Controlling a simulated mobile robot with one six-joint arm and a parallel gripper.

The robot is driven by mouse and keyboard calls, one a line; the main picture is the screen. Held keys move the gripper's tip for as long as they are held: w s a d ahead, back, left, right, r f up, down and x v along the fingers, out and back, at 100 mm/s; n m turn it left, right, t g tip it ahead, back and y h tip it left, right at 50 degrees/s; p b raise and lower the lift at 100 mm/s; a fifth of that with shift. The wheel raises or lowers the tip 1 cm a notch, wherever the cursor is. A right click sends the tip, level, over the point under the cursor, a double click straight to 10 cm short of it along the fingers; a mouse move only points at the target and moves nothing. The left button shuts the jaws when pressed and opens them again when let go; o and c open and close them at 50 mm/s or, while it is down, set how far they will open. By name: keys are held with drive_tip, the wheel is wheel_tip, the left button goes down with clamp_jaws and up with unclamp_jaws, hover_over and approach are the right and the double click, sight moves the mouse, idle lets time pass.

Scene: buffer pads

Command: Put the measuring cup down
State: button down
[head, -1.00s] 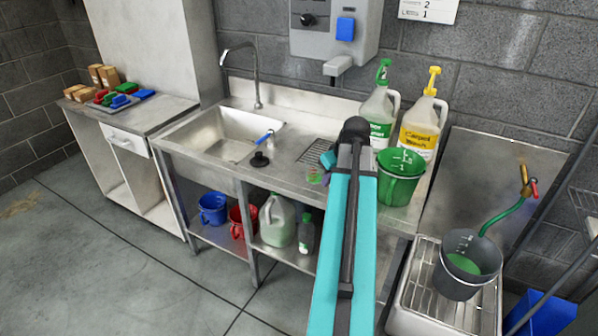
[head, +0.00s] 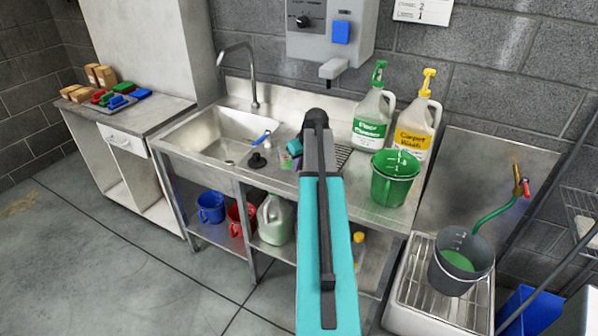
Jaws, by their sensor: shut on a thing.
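A small clear measuring cup (head: 286,160) with some green in it shows just left of my arm, over the steel counter by the sink's right edge. My gripper (head: 294,154) is shut on it. My arm hides much of the gripper and the cup's right side. I cannot tell whether the cup touches the counter (head: 272,181).
A sink basin (head: 215,140) with a blue-handled brush (head: 262,137) and a black plug (head: 257,160) lies left. Right of my arm are a wire grid (head: 343,155), a green bucket (head: 393,185), a floor cleaner jug (head: 371,125) and a carpet wash jug (head: 413,130).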

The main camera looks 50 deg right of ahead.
idle(0.3)
drive_tip(key=shift+f+p, duration=0.7)
drive_tip(key=shift+f, duration=1.05)
drive_tip(key=shift+f, duration=0.15)
drive_tip(key=c, duration=1.8)
unclamp_jaws()
drive_tip(key=shift+c, duration=0.2)
drive_tip(key=shift+r, duration=0.2)
drive_tip(key=b+v, duration=0.2)
drive_tip(key=v, duration=1)
drive_tip(key=shift+b, duration=0.3)
drive_tip(key=shift+f, duration=0.1)
